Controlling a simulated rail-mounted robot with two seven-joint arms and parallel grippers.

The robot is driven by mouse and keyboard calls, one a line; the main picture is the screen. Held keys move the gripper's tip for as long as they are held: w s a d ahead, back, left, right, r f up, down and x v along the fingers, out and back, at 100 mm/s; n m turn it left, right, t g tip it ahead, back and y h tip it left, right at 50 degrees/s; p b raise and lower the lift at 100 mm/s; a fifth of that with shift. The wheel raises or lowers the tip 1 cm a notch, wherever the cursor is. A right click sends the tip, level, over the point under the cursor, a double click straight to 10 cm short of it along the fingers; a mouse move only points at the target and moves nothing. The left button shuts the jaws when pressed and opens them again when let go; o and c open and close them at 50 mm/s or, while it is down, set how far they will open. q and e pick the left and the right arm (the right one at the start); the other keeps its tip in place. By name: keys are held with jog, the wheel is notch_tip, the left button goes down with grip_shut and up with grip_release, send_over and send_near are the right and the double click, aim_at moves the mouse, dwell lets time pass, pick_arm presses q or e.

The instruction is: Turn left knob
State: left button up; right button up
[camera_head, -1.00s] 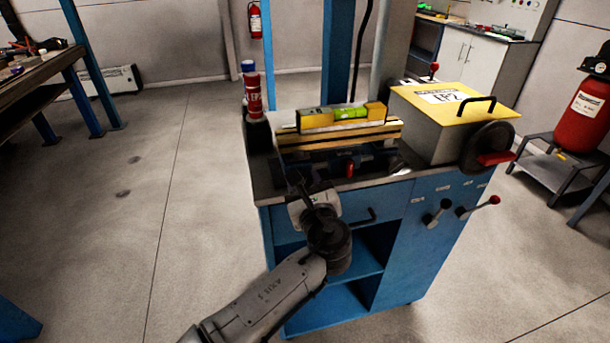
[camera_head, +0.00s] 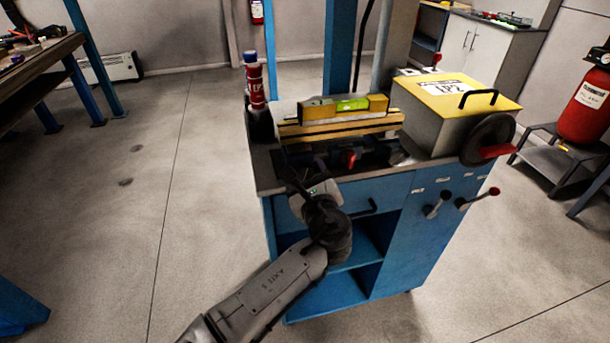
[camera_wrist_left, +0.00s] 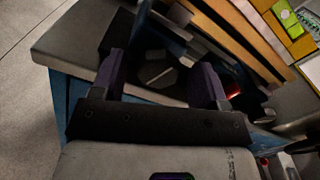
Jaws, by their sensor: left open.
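In the left wrist view, a dark grey round knob (camera_wrist_left: 158,75) with a light slot-like mark shows between the two fingers of my left gripper (camera_wrist_left: 160,82). The fingers are apart, one on each side of it; I cannot tell whether they touch it. In the head view, my left gripper (camera_head: 297,184) is at the front left edge of the blue workbench (camera_head: 388,240), and the knob is hidden there. A red knob or handle (camera_head: 349,160) sits further right on the bench fixture; a bit of red (camera_wrist_left: 232,90) shows beside the right finger. My right gripper is out of view.
A yellow level (camera_head: 318,111) lies on wooden strips behind the fixture. A red bottle (camera_head: 255,85) stands at the back left. A yellow-topped box (camera_head: 455,95) with a black handwheel (camera_head: 487,140) stands on the right. Two levers (camera_head: 437,204) stick out from the front.

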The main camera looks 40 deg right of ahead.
pick_arm(q)
jog(key=shift+f+m+b, duration=0.15)
jog(key=shift+m+b, duration=0.15)
jog(key=shift+b, duration=0.2)
jog(key=m+b, duration=0.3)
jog(key=shift+f+b, duration=0.2)
jog(key=shift+b, duration=0.15)
jog(key=shift+s+a+r+m+p, duration=0.15)
jog(key=shift+s+r+m+p, duration=0.15)
jog(key=shift+s+r+p, duration=0.3)
jog(key=p+v, duration=0.5)
jog(key=v, duration=0.7)
jog(key=a+r+n+g+y+p, duration=0.2)
jog(key=a+r+n+p, duration=0.4)
jog(key=a+n+p, duration=0.4)
jog(key=a+r+n+g+y+p, duration=0.1)
jog(key=a+r+n+g+p, duration=0.4)
jog(key=a+n+p, duration=0.6)
notch_tip(320, 180, up, 3)
jog(key=n+p, duration=0.2)
jog(key=p, duration=0.7)
jog(key=shift+f+y, duration=0.15)
jog(key=shift+y, duration=0.25)
